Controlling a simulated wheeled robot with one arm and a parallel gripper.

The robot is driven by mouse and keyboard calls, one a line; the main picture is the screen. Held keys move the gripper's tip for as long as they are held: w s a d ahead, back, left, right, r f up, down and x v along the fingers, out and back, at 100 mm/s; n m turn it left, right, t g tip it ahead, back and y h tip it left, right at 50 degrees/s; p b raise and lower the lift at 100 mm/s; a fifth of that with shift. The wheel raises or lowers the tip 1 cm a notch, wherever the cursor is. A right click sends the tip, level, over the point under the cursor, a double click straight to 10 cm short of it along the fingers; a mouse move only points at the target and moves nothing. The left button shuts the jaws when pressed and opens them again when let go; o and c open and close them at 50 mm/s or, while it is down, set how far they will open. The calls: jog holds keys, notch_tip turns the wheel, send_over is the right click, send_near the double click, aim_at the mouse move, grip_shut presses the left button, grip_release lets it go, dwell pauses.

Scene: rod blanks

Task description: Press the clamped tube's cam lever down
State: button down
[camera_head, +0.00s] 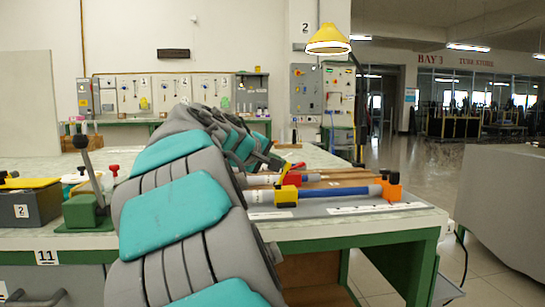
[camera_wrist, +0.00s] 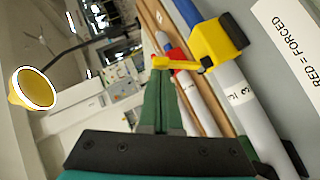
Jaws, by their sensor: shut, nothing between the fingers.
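The front tube in the head view is a grey sleeve (camera_head: 259,197) with a blue rod (camera_head: 340,191). A yellow clamp block (camera_head: 287,194) with a dark side sits on it. In the wrist view, the grey tube (camera_wrist: 238,92) bears a label and the yellow clamp (camera_wrist: 216,42). My arm hides part of the bench.
A second tube (camera_wrist: 190,95) with a red part lies beside the first. An orange end stop (camera_head: 391,187) holds the blue rod's right end. A green fixture with an upright handle (camera_head: 88,170) stands at the left. A "RED = FORCED" label (camera_wrist: 297,40) lies beside the tube.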

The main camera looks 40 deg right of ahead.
aim_at(291, 165)
jog(key=d+m+y+p, duration=0.1)
jog(key=s+d+t+y, duration=0.1)
jog(key=shift+m+y+p, duration=0.3)
jog(key=shift+m+p, duration=0.1)
jog(key=shift+s+d+f+m+y+p, duration=0.15)
jog(key=shift+s+d+m+y+p, duration=0.2)
jog(key=shift+y, duration=0.25)
jog(key=shift+f, duration=0.15)
jog(key=shift+w+a, duration=0.15)
jog(key=shift+w+a+f+b, duration=0.3)
jog(key=shift+a+b, duration=0.15)
jog(key=shift+a, duration=0.05)
jog(key=shift+r, duration=0.15)
jog(key=s+a+r+p, duration=0.2)
jog(key=s+a+r, duration=0.2)
jog(key=a+r, duration=0.3)
notch_tip(291, 165, up, 3)
jog(key=shift+r, duration=0.1)
